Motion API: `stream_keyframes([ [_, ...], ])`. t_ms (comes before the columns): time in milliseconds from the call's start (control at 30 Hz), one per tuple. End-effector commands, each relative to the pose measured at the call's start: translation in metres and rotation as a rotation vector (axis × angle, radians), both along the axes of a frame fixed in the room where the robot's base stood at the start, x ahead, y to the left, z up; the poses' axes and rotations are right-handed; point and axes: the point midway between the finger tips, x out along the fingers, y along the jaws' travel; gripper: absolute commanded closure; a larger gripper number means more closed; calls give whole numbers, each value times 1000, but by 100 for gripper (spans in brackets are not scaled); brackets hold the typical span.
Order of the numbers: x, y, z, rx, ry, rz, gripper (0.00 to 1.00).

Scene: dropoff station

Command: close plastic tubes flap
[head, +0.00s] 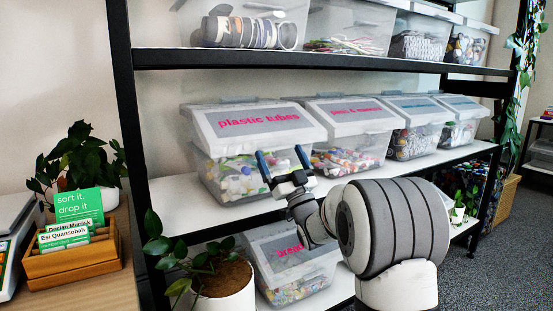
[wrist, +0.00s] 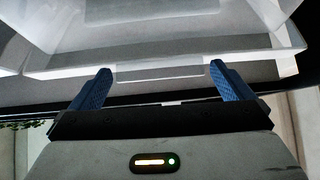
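The plastic tubes bin (head: 225,178) is a clear box on the middle shelf at the left, filled with mixed white, green and yellow items. Its white flap (head: 255,123), with pink "plastic tubes" lettering, lies sloped over the top and looks down. My gripper (head: 283,160) is in front of this bin's right half, with its two blue fingers apart and nothing between them. In the wrist view my gripper (wrist: 160,82) is open below a pale translucent bin surface with a ledge; which bin part this is I cannot tell.
More lidded bins stand to the right, the nearest being a pink-lettered bin (head: 345,135). A lower bin (head: 290,262) sits beneath. A potted plant (head: 215,275) stands at the front left, beside a wooden card box (head: 75,255). The black shelf post (head: 135,130) is left of the bins.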

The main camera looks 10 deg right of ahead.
Motion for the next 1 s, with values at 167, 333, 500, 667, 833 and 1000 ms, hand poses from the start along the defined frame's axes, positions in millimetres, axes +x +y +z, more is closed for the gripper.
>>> stream_keyframes([
  [167, -2, -2, -1, 0, -1, -1, 0],
  [333, -18, -8, -17, 0, 1, -2, 0],
  [500, -38, -17, -37, 0, 2, -1, 0],
  [667, -50, -22, -50, 0, 1, -1, 0],
  [833, -55, -22, -55, 0, -1, 0, 0],
  [1000, -55, -22, -55, 0, -1, 1, 0],
])
